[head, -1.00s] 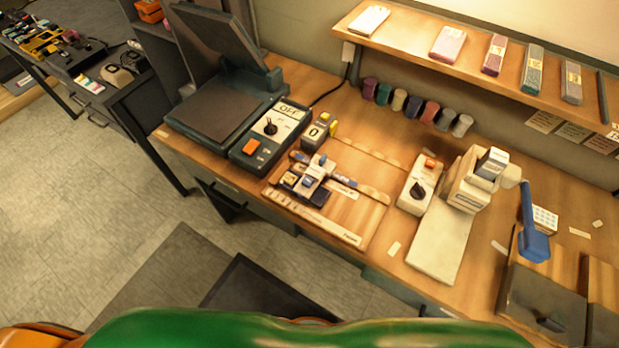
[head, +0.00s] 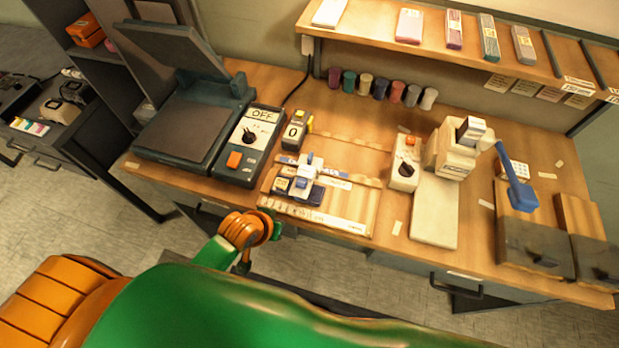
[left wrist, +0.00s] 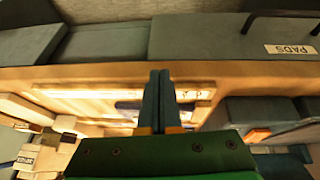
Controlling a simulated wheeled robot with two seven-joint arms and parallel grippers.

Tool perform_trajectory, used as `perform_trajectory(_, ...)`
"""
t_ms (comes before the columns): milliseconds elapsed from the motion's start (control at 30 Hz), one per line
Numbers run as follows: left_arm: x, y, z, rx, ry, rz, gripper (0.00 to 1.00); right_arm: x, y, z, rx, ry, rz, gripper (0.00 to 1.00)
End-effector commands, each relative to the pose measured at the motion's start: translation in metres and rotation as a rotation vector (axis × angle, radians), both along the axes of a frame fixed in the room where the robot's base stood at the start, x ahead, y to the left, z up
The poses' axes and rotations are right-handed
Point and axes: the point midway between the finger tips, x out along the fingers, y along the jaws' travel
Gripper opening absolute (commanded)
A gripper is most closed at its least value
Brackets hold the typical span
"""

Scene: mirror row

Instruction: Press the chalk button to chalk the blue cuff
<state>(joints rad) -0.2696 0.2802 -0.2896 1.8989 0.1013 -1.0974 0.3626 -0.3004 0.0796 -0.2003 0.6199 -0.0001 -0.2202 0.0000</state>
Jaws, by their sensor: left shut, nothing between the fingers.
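Two orange buttons show in the head view: one (head: 234,159) on the dark panel marked OFF, one (head: 405,129) on a small white box (head: 402,178). No readable label tells which is the chalk button. A blue-and-white piece (head: 303,184) sits on the wooden jig board (head: 335,217). I cannot tell whether it is the blue cuff. My left gripper (left wrist: 157,85) is shut and empty in the left wrist view, near the bench front and the jig. In the head view its wrist is before the bench edge; its fingers cannot be made out. My right gripper is not in view.
A dark press (head: 178,137) with a raised lid stands at the bench's left. A cream machine (head: 447,150) with a blue lever (head: 519,194) stands right. Several coloured rolls (head: 380,89) line the back under a shelf (head: 385,40). Drawer handles (head: 456,289) project below the bench.

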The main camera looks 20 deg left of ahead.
Motion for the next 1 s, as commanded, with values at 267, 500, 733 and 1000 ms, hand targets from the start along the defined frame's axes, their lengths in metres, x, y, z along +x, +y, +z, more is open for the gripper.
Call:
perform_trajectory(267,0.044,-0.012,0.051,-0.104,-0.112,0.072,0.0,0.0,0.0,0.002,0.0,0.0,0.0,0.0)
perform_trajectory(500,0.087,-0.025,0.124,-0.29,-0.214,0.2,0.0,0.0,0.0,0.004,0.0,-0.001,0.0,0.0)
perform_trajectory(733,0.098,-0.026,0.163,-0.418,-0.217,0.32,0.0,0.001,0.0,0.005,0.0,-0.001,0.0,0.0)
perform_trajectory(1000,0.097,-0.027,0.164,-0.43,-0.214,0.334,0.0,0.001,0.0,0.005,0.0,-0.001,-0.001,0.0)
